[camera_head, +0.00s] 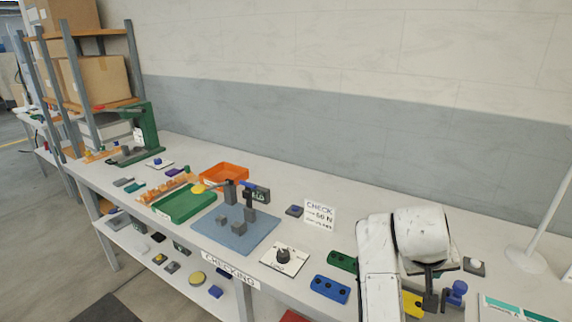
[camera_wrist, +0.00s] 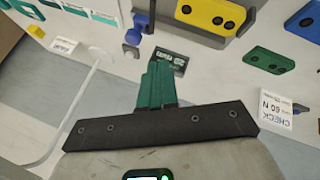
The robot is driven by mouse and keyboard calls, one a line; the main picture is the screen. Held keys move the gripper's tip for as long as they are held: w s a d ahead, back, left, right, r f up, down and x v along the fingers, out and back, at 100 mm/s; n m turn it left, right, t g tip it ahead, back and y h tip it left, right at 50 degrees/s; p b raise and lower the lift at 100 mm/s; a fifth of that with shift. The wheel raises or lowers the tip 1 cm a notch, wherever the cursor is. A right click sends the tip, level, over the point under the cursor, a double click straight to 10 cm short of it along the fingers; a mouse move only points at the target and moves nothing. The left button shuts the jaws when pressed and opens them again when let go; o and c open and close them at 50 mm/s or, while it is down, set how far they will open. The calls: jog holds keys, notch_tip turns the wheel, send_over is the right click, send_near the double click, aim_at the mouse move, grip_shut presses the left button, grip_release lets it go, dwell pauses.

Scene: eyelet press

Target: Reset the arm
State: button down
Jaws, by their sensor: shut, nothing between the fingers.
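In the wrist view my gripper (camera_wrist: 157,70) shows as two green fingers pressed together, on a dark bar. They are empty. A dark labelled box (camera_wrist: 178,60) lies beyond the fingertips; I cannot tell how far.
The bench (camera_head: 300,235) holds a yellow block (camera_wrist: 203,14), green block (camera_head: 343,261), blue block (camera_head: 330,289), CHECK card (camera_head: 319,213), knob (camera_head: 284,257), blue mat (camera_head: 225,240), green tray (camera_head: 185,205), orange tray (camera_head: 224,178) and green press (camera_head: 145,128). A pale lamp stand (camera_head: 548,215) rises right.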

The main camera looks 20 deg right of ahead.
jog(key=s+a+f+n+y, duration=0.1)
jog(key=s+a+f+n, duration=0.1)
jog(key=s+a+f, duration=0.35)
jog(key=s+a+f+n+y, duration=0.2)
jog(key=s+f, duration=0.4)
jog(key=f, duration=0.3)
jog(key=s+a+f+n+y, duration=0.1)
jog(key=s+a+f, duration=0.2)
jog(key=s+a, duration=0.2)
jog(key=s+a+f+y, duration=0.2)
jog(key=s+a+f, duration=0.1)
jog(key=s+a, duration=0.2)
jog(key=shift+s+a+f+n+g+y, duration=0.2)
jog(key=shift+s+f+n+g+y, duration=0.15)
jog(key=shift+s, duration=0.55)
